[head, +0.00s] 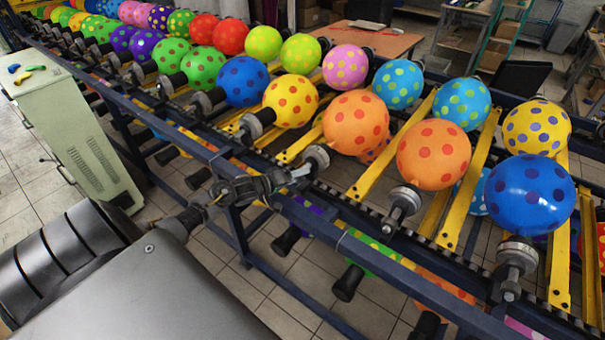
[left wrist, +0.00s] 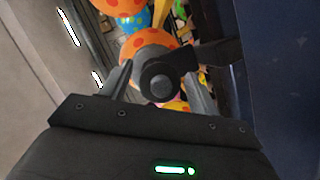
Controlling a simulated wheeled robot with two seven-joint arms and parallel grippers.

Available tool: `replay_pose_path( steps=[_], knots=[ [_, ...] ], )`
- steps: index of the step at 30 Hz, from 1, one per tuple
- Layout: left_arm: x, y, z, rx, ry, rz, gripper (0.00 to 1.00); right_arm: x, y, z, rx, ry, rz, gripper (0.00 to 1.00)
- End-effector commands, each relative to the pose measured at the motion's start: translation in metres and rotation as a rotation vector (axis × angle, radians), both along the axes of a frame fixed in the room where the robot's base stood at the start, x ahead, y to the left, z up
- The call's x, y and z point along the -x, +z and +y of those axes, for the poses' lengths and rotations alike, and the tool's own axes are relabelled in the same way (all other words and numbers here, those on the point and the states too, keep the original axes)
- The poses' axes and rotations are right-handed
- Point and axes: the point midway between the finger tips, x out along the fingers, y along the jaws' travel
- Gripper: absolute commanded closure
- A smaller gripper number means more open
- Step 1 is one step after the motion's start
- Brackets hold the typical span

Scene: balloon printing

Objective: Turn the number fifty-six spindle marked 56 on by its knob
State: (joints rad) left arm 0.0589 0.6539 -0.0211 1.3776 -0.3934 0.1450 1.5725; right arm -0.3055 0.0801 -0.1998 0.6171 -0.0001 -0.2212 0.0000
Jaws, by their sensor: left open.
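My left gripper (head: 298,178) reaches the front rail of the balloon rack in the head view, just below a spindle (head: 318,156) that bears an orange balloon with dots (head: 356,122). In the left wrist view a round dark knob (left wrist: 158,82) lies between the two spread fingers of this gripper. The fingers are open, one on each side of the knob; I cannot tell whether they touch it. An orange dotted balloon (left wrist: 143,44) shows behind the knob. No number 56 can be read in either view. My right gripper is not in view.
Neighbouring spindles (head: 403,203) and (head: 517,257) stand along the same rail, with balloons above them. Yellow bars (head: 373,178) run between the spindles. A pale cabinet (head: 75,130) stands at the left. A blue dotted balloon (head: 528,192) is at the right.

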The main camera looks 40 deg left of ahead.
Motion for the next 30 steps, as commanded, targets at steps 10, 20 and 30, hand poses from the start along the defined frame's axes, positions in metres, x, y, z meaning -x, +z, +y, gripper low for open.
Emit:
replay_pose_path(
  steps=[10, 20, 30],
  knots=[
    [-0.023, -0.006, -0.008, 0.0, -0.001, 0.001, 0.39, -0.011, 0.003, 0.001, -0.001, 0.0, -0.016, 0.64],
    [-0.023, -0.006, -0.008, 0.0, -0.001, 0.001, 0.55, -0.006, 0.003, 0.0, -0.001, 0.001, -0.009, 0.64],
    [-0.023, -0.006, -0.008, -0.002, -0.001, 0.001, 0.84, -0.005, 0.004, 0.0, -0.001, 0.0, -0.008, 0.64]
  ],
)
